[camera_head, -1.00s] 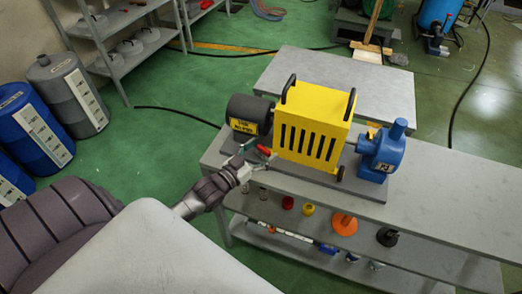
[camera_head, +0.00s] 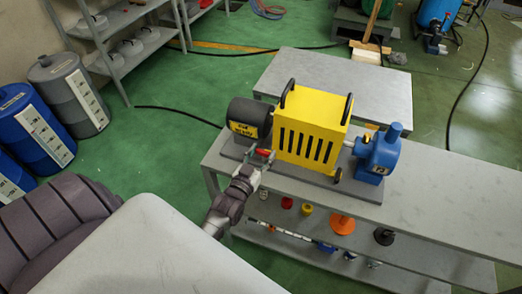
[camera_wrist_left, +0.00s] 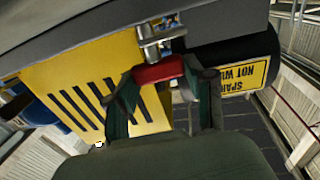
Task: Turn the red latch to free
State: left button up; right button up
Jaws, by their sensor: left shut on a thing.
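The red latch (camera_head: 264,152) sits at the lower left of the yellow slotted guard (camera_head: 312,125), beside the dark motor (camera_head: 249,117). My left gripper (camera_head: 260,161) reaches it from the front. In the left wrist view the red latch (camera_wrist_left: 160,72) lies between the two green-padded fingers of the left gripper (camera_wrist_left: 163,88), which are shut on it. A metal pivot (camera_wrist_left: 158,40) shows just beyond the latch. My right gripper is in neither view.
A blue pump (camera_head: 379,153) stands right of the guard on the same bench (camera_head: 440,185). The shelf below holds an orange cone-shaped part (camera_head: 342,223) and several small parts. A second grey table (camera_head: 370,85) stands behind.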

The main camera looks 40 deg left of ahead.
pick_arm(q)
jog(key=shift+w+r+n+y, duration=0.15)
jog(key=shift+n+y, duration=0.35)
jog(key=shift+y, duration=0.3)
jog(key=o, duration=1.2)
jog(key=shift+c, duration=0.2)
jog(key=v, duration=1.2)
jog(key=shift+d, duration=0.1)
